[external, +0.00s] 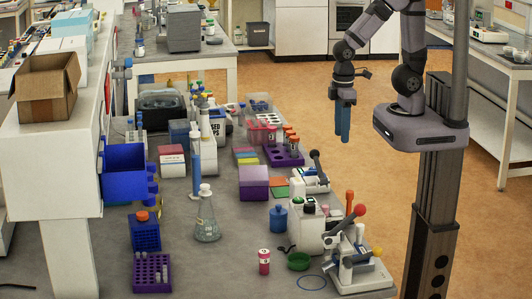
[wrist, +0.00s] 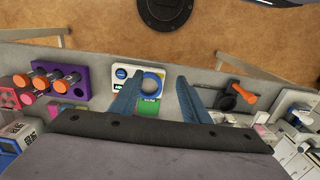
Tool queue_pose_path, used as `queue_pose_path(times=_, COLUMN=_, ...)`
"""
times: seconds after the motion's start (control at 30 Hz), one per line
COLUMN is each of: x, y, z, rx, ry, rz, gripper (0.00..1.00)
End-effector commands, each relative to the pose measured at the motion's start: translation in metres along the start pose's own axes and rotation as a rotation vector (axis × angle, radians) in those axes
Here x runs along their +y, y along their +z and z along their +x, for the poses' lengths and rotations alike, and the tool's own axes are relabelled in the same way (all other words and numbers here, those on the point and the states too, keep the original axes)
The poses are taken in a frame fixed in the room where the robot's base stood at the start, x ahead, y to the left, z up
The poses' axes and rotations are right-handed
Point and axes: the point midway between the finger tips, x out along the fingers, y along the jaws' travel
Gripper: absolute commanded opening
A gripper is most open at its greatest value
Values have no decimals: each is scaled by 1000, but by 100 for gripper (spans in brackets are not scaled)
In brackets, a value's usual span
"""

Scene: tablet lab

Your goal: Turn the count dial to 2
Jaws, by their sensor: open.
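My gripper (external: 345,136) hangs in the air with its blue fingers pointing down, beyond the bench's right edge in the external view. In the wrist view my gripper (wrist: 160,79) is open, its two blue fingers apart with nothing held between them. I cannot tell whether this ring is the count dial, and no number can be read. A small white device (external: 312,186) with a dark lever stands on the bench.
A purple rack (external: 284,158) with orange-capped tubes stands left of the white device. Nearer the camera are a white device with an orange lever and red knob (external: 360,211) and a flask (external: 207,225). Clear air lies over the orange floor around my gripper.

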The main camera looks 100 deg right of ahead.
Motion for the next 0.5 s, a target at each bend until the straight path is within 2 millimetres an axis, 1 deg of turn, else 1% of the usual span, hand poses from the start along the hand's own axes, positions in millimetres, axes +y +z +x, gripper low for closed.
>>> queue_pose_path(times=0.07, x=0, y=-2, z=-7, rx=6, ry=0, rz=0, gripper=42)
queue_pose_path(times=0.27, x=0, y=-2, z=-38, rx=9, ry=0, rz=0, gripper=42)
queue_pose_path(times=0.47, x=0, y=-3, z=-77, rx=6, ry=0, rz=0, gripper=42)
queue_pose_path(times=0.5, x=-5, y=-10, z=-72, rx=9, ry=-1, rz=-23, gripper=42)
